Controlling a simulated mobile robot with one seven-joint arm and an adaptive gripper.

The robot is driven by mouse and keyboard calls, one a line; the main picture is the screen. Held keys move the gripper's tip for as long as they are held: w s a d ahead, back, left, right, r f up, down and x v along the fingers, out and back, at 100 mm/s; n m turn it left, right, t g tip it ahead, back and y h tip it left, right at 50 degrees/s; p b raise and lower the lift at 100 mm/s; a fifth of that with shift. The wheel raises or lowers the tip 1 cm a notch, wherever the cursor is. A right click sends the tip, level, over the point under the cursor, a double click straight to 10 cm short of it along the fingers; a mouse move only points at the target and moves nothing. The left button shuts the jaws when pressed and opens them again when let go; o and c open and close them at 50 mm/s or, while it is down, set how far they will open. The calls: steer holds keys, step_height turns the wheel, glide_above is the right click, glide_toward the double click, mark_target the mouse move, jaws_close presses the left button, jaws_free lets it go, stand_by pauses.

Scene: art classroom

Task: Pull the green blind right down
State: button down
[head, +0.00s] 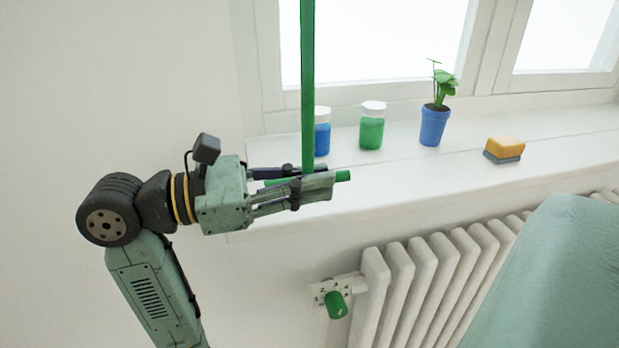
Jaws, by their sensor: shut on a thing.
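A long green strap (308,85) hangs down in front of the window's left side and ends in a green horizontal bar handle (343,176). My gripper (318,183) is shut on this handle, at about the height of the window sill and in front of it. The handle's right end sticks out past the fingers, and part of its left side shows between them. The strap runs upward out of view. The green blind itself is not visible in this view.
The white sill (400,172) holds a blue jar (322,138), a green jar (372,132), a potted plant (434,125) and a sponge (504,149). Below stand a white radiator (420,285) with a green valve knob (336,305) and a teal-covered surface (560,280).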

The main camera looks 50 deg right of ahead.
steer(key=shift+s+f, duration=0.1)
step_height(320, 180, down, 5)
steer(key=b, duration=0.4)
steer(key=shift+b, duration=0.35)
steer(key=c, duration=1.6)
jaws_free()
steer(key=shift+r, duration=0.2)
steer(key=v, duration=1.2)
